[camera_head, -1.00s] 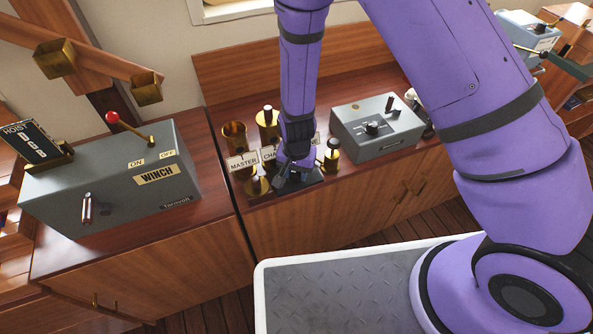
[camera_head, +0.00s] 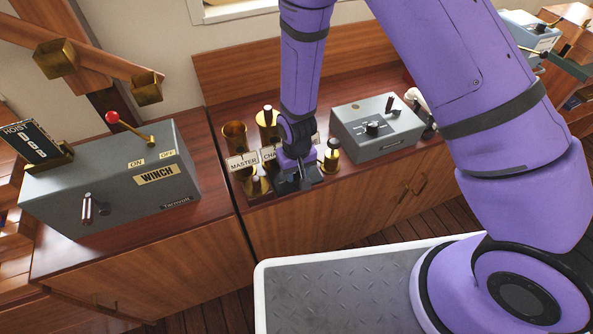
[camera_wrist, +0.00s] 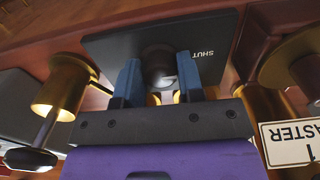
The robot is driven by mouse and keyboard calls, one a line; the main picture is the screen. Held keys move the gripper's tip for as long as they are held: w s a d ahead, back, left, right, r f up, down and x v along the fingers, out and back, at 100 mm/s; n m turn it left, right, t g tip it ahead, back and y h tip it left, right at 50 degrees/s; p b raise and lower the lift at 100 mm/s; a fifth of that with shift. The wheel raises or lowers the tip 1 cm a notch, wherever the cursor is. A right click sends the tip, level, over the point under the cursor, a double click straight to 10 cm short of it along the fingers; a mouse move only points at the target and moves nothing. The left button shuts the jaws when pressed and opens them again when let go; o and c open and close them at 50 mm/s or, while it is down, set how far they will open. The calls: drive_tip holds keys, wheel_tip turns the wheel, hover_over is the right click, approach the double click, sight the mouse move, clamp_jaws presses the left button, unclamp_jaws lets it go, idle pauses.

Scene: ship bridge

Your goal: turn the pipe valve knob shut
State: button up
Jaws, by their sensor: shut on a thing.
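The valve knob (camera_wrist: 161,74) shows in the wrist view as a dark, rounded piece with a shiny end. It stands in front of a black plate (camera_wrist: 112,46) lettered "SHUT" at its right. My gripper (camera_wrist: 158,84) has one blue-grey finger on each side of the knob and is shut on it. The fingers and palm hide part of the knob, so its pointing direction cannot be told. In the head view my gripper (camera_head: 300,180) is low over the cabinet's front edge, hiding the knob.
Brass fittings stand close on both sides, one at the left (camera_wrist: 62,92) in the wrist view. A "MASTER" tag (camera_head: 243,161) is left of my gripper. A grey box (camera_head: 376,128) stands to the right and the winch box (camera_head: 110,190) farther left.

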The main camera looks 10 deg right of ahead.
idle(0.4)
drive_tip(key=o, duration=0.9)
drive_tip(key=shift+r, duration=0.1)
wheel_tip(320, 180, up, 11)
drive_tip(key=shift+f, duration=0.15)
